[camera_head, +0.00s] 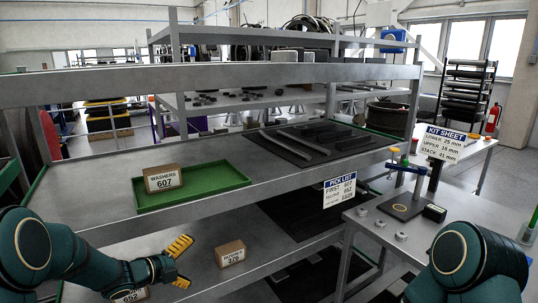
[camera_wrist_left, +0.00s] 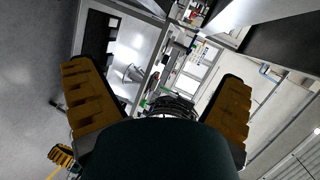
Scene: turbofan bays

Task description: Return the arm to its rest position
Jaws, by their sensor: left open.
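My left arm comes in from the lower left in the head view. My left gripper (camera_head: 182,262) is open and empty, its two yellow ridged fingers spread apart. It is in front of the shelf rack, left of a small box (camera_head: 230,253) on the lower shelf. In the left wrist view the two fingers (camera_wrist_left: 160,112) stand wide apart with nothing between them. Part of my right arm shows at the lower right of the head view; its gripper is not seen there.
A WASHERS 607 box (camera_head: 164,180) stands in a green tray (camera_head: 222,187) on the upper shelf. Another box (camera_head: 130,295) is partly hidden behind my left arm. The shelf's front rail (camera_head: 240,184) runs above my gripper. A workbench (camera_head: 379,235) with small parts is at right.

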